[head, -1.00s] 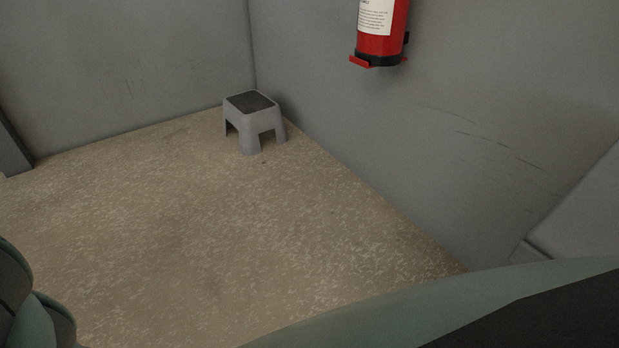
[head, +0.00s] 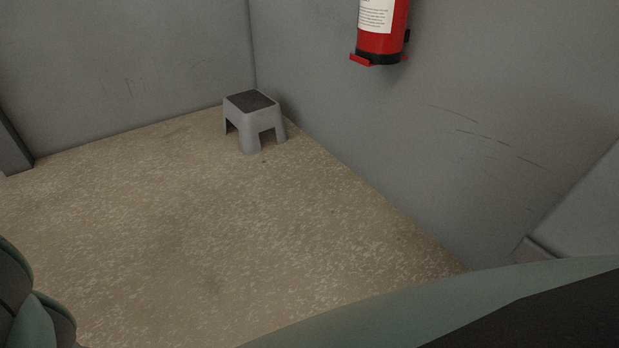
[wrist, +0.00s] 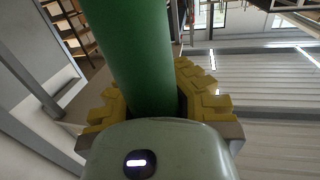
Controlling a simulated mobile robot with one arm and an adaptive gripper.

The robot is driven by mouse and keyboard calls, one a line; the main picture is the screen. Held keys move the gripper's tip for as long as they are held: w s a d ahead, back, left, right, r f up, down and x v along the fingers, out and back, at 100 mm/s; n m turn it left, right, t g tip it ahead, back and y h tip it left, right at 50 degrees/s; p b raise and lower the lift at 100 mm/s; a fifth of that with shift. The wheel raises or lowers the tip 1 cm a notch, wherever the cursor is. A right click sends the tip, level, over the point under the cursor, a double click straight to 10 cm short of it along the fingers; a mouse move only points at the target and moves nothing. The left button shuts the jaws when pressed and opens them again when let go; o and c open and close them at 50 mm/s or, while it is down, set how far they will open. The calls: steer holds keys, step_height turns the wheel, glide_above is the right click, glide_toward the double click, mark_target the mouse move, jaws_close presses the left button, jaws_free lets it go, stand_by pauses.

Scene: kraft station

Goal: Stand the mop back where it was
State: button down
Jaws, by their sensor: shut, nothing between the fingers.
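A thick, smooth green cylinder (wrist: 135,50) fills the upper middle of the wrist view, very close to the camera. It may be the mop's handle, but I see no mop head and cannot tell for sure. My gripper (wrist: 152,98) has yellow ribbed pads, which show on both sides of the cylinder's lower end. The gripper is shut with nothing held, and the cylinder and the housing hide where its fingertips meet. I cannot tell whether the cylinder touches the pads. In the head view neither the mop nor my gripper shows.
A grey step stool (head: 254,120) stands on the speckled floor (head: 190,230) by the wall corner. A red fire extinguisher (head: 381,30) hangs on the right wall. A grey block-like edge (head: 575,215) is at far right. The floor between is clear. Shelving (wrist: 75,30) shows behind in the wrist view.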

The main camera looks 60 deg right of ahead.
steer(key=c, duration=1.7)
jaws_free()
steer(key=o, duration=0.6)
steer(key=shift+o, duration=0.2)
steer(key=v, duration=1.2)
